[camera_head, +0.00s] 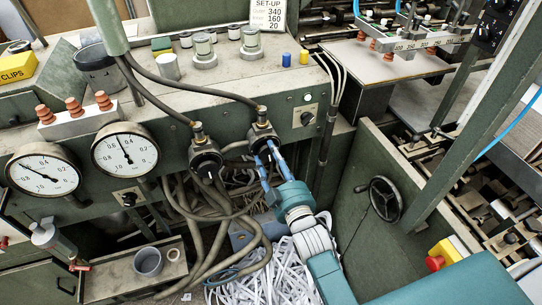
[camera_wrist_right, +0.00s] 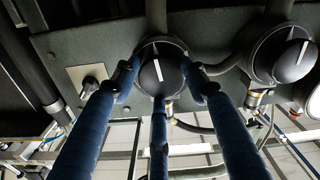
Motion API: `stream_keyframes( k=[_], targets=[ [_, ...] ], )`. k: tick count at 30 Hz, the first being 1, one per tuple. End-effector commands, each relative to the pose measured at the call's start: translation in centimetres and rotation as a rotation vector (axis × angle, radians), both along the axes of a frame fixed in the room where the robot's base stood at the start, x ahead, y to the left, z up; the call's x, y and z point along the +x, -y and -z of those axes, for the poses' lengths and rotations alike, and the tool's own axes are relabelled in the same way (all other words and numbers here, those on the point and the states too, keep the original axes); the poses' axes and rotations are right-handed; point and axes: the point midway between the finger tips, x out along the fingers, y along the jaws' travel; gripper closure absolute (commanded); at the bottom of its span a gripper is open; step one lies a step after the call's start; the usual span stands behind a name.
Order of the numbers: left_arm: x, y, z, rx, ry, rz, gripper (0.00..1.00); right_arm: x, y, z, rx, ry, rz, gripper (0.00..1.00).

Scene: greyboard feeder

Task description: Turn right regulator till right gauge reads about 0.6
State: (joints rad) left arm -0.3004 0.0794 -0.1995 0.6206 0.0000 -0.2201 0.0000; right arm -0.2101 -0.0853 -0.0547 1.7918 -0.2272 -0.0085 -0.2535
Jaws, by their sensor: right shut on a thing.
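The right regulator (camera_head: 262,133) is a round black knob on the front of the green-grey panel. My right gripper (camera_head: 269,152) reaches it from below, its blue fingers shut around the knob. In the right wrist view, the fingers surround the black knob (camera_wrist_right: 160,72), whose white pointer line shows between them. The right gauge (camera_head: 125,149) has a white dial; its needle points up and slightly left. The left regulator (camera_head: 205,158) stands free. My left gripper is out of view.
Several grey hoses (camera_head: 186,205) hang below the regulators, above white paper strips (camera_head: 265,278). A small switch (camera_head: 306,118) sits right of the right regulator. A black handwheel (camera_head: 385,199) is on the green wall to the right, near a red button (camera_head: 435,263).

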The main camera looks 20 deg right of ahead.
Motion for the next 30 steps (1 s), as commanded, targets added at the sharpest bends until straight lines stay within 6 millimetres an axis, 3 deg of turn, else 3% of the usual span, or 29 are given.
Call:
stream_keyframes(
  k=[1,22,23,25,30],
  targets=[
    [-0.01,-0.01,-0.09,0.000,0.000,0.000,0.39,-0.16,0.17,0.79,0.018,-0.019,0.003,0.82],
    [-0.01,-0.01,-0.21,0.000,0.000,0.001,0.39,-0.28,0.00,1.19,0.091,-0.027,0.002,0.82],
    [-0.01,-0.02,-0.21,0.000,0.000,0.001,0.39,-0.29,-0.01,1.19,0.091,-0.027,0.002,0.54],
    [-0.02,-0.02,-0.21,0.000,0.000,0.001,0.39,-0.28,-0.02,1.19,0.091,-0.027,0.001,0.40],
    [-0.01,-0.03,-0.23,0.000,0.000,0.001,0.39,-0.20,-0.06,0.87,0.091,-0.020,0.000,0.39]
  ],
)
